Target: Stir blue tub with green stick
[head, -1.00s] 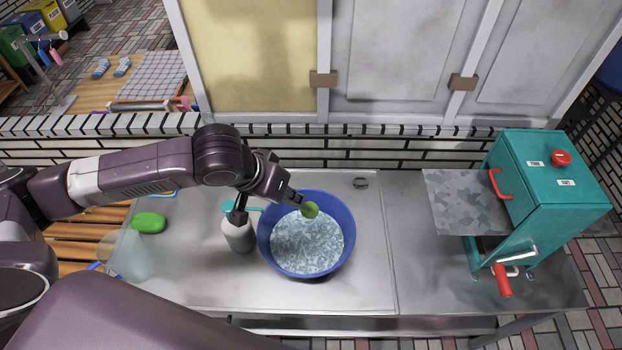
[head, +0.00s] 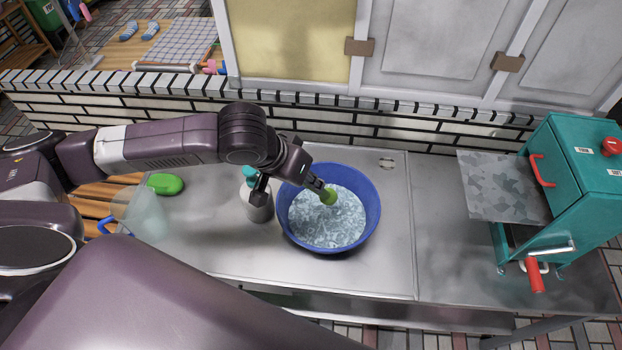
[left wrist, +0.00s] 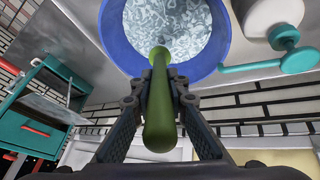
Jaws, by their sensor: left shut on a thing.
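The blue tub (head: 374,205) stands on the metal counter and holds pale, rippled water (head: 325,222). It also fills the top of the left wrist view (left wrist: 114,42). My left gripper (head: 321,188) is shut on the green stick (head: 328,197) over the back part of the tub. In the left wrist view the stick (left wrist: 159,112) lies between the fingers (left wrist: 158,88), its far end pointing toward the tub. I cannot tell whether that end touches the water. My right gripper is not in view.
A white bottle (head: 259,208) with a teal top stands close left of the tub. A green soap-like piece (head: 165,184) and a clear container (head: 147,215) are further left. A teal machine (head: 575,185) with red handles stands right. The counter (head: 400,240) between is clear.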

